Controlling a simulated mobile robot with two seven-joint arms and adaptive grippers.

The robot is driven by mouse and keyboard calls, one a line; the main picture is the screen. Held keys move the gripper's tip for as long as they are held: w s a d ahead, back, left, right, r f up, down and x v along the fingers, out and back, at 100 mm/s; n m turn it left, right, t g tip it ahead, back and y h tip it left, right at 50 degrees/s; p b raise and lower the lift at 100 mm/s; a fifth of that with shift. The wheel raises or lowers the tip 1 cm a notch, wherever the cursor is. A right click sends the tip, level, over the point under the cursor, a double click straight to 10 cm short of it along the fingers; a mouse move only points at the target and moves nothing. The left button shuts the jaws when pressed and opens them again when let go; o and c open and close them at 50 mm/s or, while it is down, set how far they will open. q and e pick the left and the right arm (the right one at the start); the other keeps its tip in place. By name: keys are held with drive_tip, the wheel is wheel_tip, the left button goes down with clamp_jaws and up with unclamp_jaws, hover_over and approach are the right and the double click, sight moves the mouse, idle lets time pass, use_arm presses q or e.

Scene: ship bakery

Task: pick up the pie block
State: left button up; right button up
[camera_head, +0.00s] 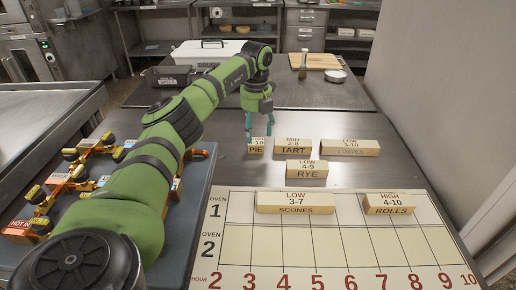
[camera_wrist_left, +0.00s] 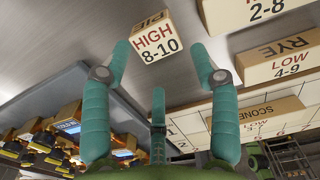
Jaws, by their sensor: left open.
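The pie block (camera_head: 256,148) is a small pale wooden block on the dark table, left of the tart block (camera_head: 292,146). My left gripper (camera_head: 258,128) points down right over the pie block and partly covers its top label. In the left wrist view the pie block (camera_wrist_left: 153,42) shows its "HIGH 8-10" face just beyond the open teal fingers (camera_wrist_left: 160,70). The fingers are spread around its direction, with nothing held between them. Whether a finger touches the block cannot be told. My right gripper is not in view.
The loaves block (camera_head: 350,148) and rye block (camera_head: 307,169) lie close by on the right. The scones (camera_head: 295,203) and rolls (camera_head: 388,204) blocks lie on the oven schedule board (camera_head: 330,240). A blue-grey tray (camera_head: 198,178) with orange-and-yellow pieces is at the left.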

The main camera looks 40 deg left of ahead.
sight(256, 142)
use_arm(q)
drive_tip(key=f, duration=0.2)
drive_tip(key=f+p, duration=0.1)
drive_tip(key=f, duration=0.2)
drive_tip(key=shift+w+a+f, duration=0.15)
drive_tip(key=shift+a+f, duration=0.05)
drive_tip(key=shift+f, duration=0.15)
drive_tip(key=c, duration=0.9)
